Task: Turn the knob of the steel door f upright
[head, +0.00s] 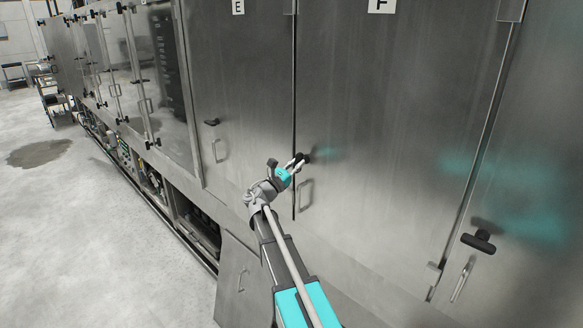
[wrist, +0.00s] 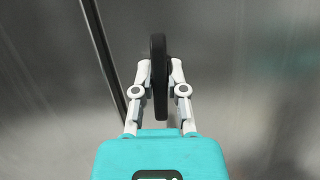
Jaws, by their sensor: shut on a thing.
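The steel door f (head: 390,120) is the wide panel in the middle of the head view, with a cut-off white letter label at its top. Its black knob (head: 305,157) is near its left edge, partly hidden by my gripper (head: 297,163). In the wrist view the knob (wrist: 159,70) is a long black bar standing vertically in the picture, between the two white fingers of my gripper (wrist: 160,80). The fingers are shut on it from both sides. The head view is too small to tell the knob's exact angle.
A metal handle (head: 307,194) sits just below the knob. Door E (head: 240,90) is to the left, with its black knob (head: 211,122) lying roughly sideways. Another black knob (head: 478,241) is on the door at the right. The floor (head: 90,220) at left is clear.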

